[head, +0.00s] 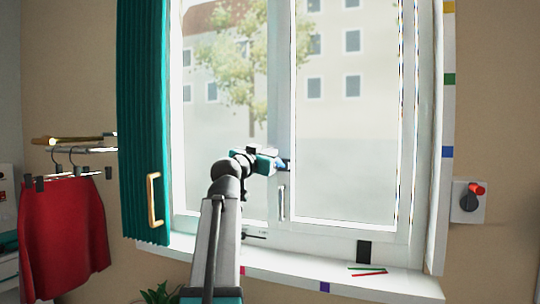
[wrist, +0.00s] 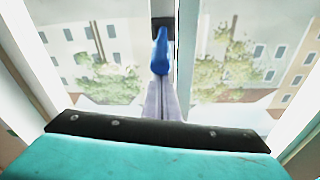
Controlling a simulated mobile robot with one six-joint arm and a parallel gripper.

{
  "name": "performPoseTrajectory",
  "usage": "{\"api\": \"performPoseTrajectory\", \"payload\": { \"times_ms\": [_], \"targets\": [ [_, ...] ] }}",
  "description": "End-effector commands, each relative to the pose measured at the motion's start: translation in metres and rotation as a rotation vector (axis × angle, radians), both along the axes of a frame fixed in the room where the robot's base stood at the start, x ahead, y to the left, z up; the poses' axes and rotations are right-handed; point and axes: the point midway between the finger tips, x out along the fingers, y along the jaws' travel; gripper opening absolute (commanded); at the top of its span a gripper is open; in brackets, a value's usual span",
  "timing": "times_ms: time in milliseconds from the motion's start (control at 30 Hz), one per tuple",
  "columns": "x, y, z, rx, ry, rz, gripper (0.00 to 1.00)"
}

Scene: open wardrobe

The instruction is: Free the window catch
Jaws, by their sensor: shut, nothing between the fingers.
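The window catch (wrist: 160,50) looks like a blue lever on a dark mount (wrist: 163,22), on the upright bar between the window panes. In the head view, a small blue and dark spot near the catch (head: 287,165) is mostly hidden by my gripper (head: 275,165). My gripper's grey fingers (wrist: 160,85) are together, with nothing between them, and point at the blue lever. Their tips meet its lower end in the picture; I cannot tell whether they touch it. The window (head: 350,120) appears closed.
A pale window handle (head: 281,203) is below my gripper. A teal shutter (head: 143,120) with a brass handle stands at left, beside a red skirt (head: 62,235) on a hanger. The sill (head: 300,268) holds thin coloured sticks (head: 367,271). A red-knobbed switch (head: 470,200) is at right.

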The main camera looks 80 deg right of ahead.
Motion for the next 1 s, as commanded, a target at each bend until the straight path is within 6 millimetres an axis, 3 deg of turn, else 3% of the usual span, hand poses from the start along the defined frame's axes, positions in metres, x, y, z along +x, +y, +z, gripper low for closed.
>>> {"api": "performPoseTrajectory", "payload": {
  "times_ms": [33,467,1000],
  "targets": [
    [0.000,-0.001,-0.007,0.012,-0.007,0.000,0.00],
    [0.003,0.006,-0.011,0.013,-0.008,0.002,0.00],
    [0.022,0.062,-0.025,0.011,-0.008,0.012,0.00]
  ]
}}
